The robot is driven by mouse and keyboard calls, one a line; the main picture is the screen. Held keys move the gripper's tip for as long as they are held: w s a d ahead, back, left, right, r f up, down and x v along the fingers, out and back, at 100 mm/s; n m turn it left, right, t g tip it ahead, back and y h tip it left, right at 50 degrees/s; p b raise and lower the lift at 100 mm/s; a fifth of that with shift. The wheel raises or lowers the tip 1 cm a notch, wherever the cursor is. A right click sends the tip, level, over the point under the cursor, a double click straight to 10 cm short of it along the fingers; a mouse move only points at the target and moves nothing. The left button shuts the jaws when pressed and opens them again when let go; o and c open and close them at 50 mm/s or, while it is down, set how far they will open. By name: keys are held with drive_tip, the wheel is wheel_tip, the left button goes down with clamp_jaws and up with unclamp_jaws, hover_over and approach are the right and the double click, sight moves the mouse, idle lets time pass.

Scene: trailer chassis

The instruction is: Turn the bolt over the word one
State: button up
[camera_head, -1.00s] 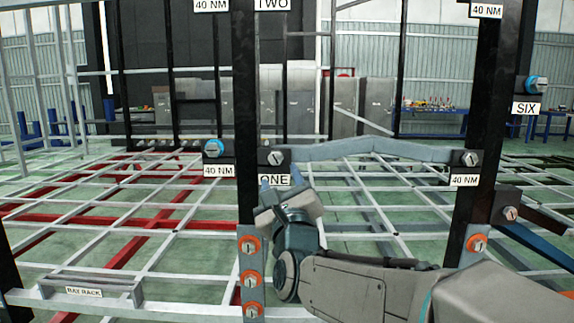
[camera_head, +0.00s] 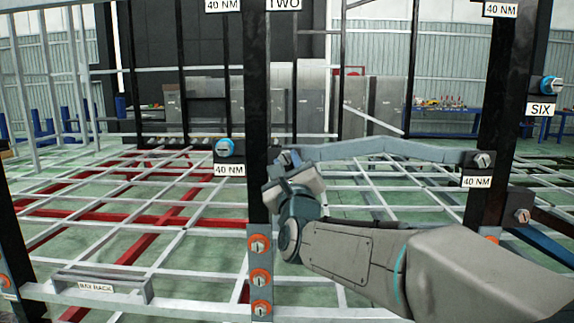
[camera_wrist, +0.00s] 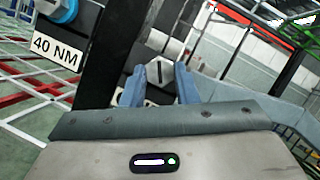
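The grey bolt (camera_head: 285,157) over the word ONE sits on a dark plate on the black post, at the left end of a grey-blue crossbar. My gripper (camera_head: 279,168) is just below and in front of it and covers the ONE label. In the wrist view, the slotted bolt head (camera_wrist: 160,71) shows between the two blue fingers of my gripper (camera_wrist: 158,77). The fingers are apart, with the head just beyond or between their tips. I cannot tell whether they touch it.
Orange-ringed bolts (camera_head: 260,277) run down the post below. Another bolt (camera_head: 483,160) is at the crossbar's right end. A blue-ringed bolt (camera_head: 549,85) is over SIX.

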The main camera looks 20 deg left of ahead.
drive_tip(key=shift+n+b, duration=0.3)
drive_tip(key=shift+n, duration=0.1)
drive_tip(key=n+g+y+b, duration=0.1)
drive_tip(key=n+b, duration=0.1)
drive_tip(key=n, duration=0.1)
drive_tip(key=shift+d, duration=0.15)
drive_tip(key=n, duration=0.1)
drive_tip(key=n+g+y, duration=0.1)
drive_tip(key=n, duration=0.1)
drive_tip(key=shift+r+n+g, duration=0.2)
drive_tip(key=shift+n+g, duration=0.1)
drive_tip(key=n+p, duration=0.1)
drive_tip(key=n, duration=0.1)
drive_tip(key=r+n+g+p, duration=0.1)
drive_tip(key=n, duration=0.1)
drive_tip(key=shift+d+g, duration=0.15)
drive_tip(key=shift+g, duration=0.15)
drive_tip(key=n+g+p, duration=0.1)
drive_tip(key=n+p, duration=0.2)
drive_tip(key=shift+r+h, duration=0.1)
drive_tip(key=shift+h, duration=0.3)
drive_tip(key=shift+n+g, duration=0.3)
drive_tip(key=shift+n, duration=0.3)
drive_tip(key=shift+n+h, duration=0.3)
drive_tip(key=shift+n, duration=0.4)
drive_tip(key=shift+a+n+g+b, duration=0.2)
drive_tip(key=shift+n+g+b, duration=0.1)
drive_tip(key=shift+b, duration=0.1)
